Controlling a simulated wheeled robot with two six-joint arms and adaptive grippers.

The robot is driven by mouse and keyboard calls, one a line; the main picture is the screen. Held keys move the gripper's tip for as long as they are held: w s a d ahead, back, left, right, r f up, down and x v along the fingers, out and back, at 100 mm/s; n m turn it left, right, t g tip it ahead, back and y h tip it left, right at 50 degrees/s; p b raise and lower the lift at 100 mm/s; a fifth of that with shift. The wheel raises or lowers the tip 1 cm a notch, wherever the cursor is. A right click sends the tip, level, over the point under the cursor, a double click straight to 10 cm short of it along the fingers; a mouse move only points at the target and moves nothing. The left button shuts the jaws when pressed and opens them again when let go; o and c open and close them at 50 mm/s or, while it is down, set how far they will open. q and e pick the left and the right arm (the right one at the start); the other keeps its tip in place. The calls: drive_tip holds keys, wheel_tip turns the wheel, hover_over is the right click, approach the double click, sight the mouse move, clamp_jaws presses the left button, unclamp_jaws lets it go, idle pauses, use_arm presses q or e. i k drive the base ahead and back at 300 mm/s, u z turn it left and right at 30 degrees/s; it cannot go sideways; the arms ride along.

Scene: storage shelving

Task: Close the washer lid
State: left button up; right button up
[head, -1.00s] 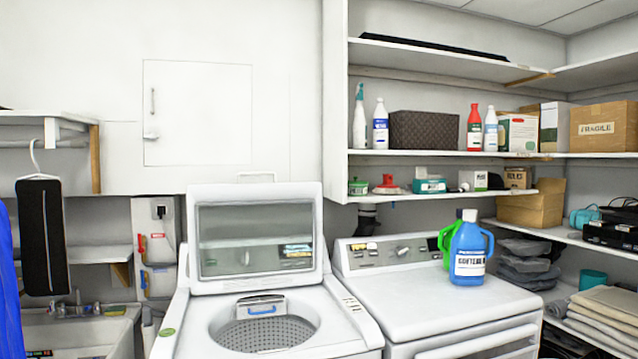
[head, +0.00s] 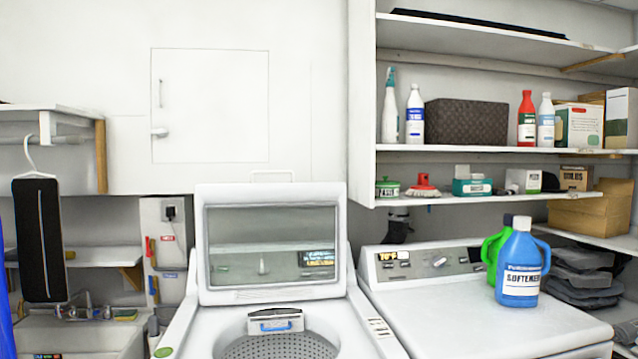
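The white washer (head: 376,327) stands at the bottom centre of the head view. Its lid (head: 271,296) is raised and stands upright at the back of the opening, with a window in it. The perforated drum (head: 278,346) shows below the lid, cut off by the lower frame edge. A dispenser with a blue handle (head: 275,325) sits at the back of the drum opening. Neither of my grippers is in view.
A dryer (head: 470,315) stands to the right, with a blue softener bottle (head: 522,265) and a green bottle (head: 491,262) on top. Shelves (head: 480,149) with bottles and boxes hang above it. A sink (head: 85,335) and a black hanging item (head: 40,235) are at left.

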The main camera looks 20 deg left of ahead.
sight(209, 195)
drive_tip(key=u, duration=0.25)
drive_tip(key=i, duration=0.65)
drive_tip(key=u, duration=0.55)
